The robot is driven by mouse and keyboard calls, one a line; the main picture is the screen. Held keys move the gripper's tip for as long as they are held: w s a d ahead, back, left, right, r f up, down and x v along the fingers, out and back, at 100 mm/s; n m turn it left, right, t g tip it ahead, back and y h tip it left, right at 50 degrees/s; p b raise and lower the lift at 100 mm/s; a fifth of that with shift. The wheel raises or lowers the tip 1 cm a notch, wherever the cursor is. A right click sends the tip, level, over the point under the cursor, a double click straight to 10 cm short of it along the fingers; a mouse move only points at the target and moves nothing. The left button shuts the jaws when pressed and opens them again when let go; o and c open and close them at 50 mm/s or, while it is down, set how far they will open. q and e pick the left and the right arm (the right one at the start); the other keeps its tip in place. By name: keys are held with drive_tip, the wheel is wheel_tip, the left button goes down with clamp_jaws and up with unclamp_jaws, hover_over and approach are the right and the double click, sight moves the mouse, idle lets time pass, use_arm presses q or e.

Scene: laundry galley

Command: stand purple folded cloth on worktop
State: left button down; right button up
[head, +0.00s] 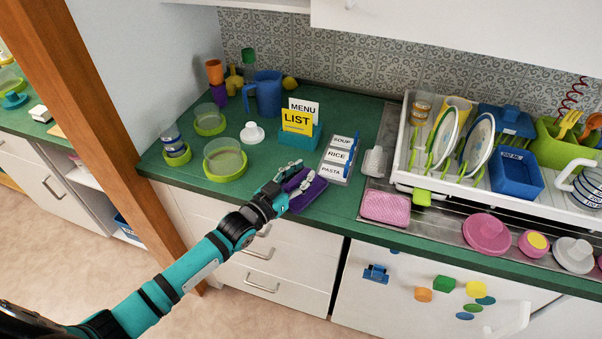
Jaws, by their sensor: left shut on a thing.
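The purple folded cloth (311,193) is at the front part of the green worktop (255,204), left of the sink. My left gripper (296,181) reaches in from the lower left and is shut on the cloth. The fingers and wrist hide part of the cloth. It appears to be at or just above the worktop surface; I cannot tell whether it touches. My right gripper is not in view.
A teal card holder (291,148) and a glass on a green saucer (224,158) are behind and left. A pink sponge (386,208) lies right, by the dish rack (480,186).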

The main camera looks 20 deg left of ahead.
sight(285, 187)
use_arm(q)
drive_tip(key=shift+f+b, duration=0.3)
drive_tip(key=shift+f, duration=0.05)
drive_tip(key=shift+c, duration=2.2)
unclamp_jaws()
drive_tip(key=shift+s, duration=0.15)
drive_tip(key=shift+s+a+p, duration=0.3)
drive_tip(key=shift+s+p, duration=0.2)
drive_tip(key=shift+s, duration=0.05)
drive_tip(key=p+v, duration=0.2)
drive_tip(key=v, duration=0.2)
drive_tip(key=p+v, duration=0.3)
drive_tip(key=v, duration=0.5)
drive_tip(key=shift+s+a, duration=0.15)
drive_tip(key=shift+s, duration=0.05)
